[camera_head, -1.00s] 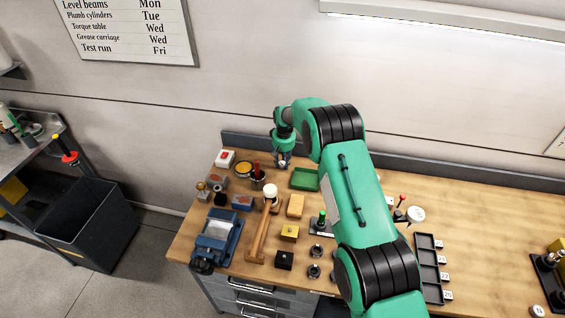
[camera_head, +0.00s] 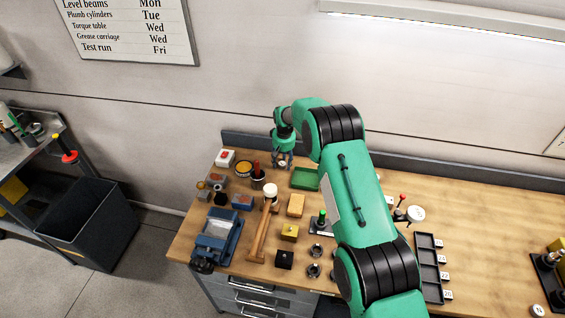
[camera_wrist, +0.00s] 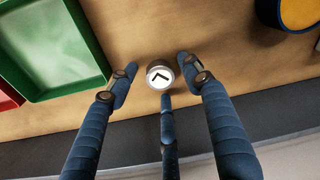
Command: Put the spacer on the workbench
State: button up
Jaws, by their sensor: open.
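The workbench (camera_head: 470,215) is a wooden top along the wall. A short round piece with a pale top and a black mark, which looks like the spacer (camera_wrist: 160,73), stands on the wood near the back edge. My gripper (camera_head: 283,162) is low over the back of the bench, left of and behind the green tray. In the wrist view the fingers of my gripper (camera_wrist: 158,84) are spread open around the round piece. Gaps show between it and the side fingers; I cannot tell whether the lower finger touches it.
The green tray (camera_head: 293,184) is close beside my gripper. A yellow-topped round tin (camera_head: 243,168) stands to its left. A mallet (camera_head: 263,228), a blue vise (camera_head: 215,240) and several small blocks crowd the left front. A black slotted tray (camera_head: 427,268) lies right of my arm.

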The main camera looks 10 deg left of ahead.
aim_at(284, 165)
notch_tip(284, 165, up, 12)
jog(key=s, duration=0.1)
jog(key=shift+d+b, duration=0.35)
dwell(0.9)
jog(key=shift+r, duration=0.15)
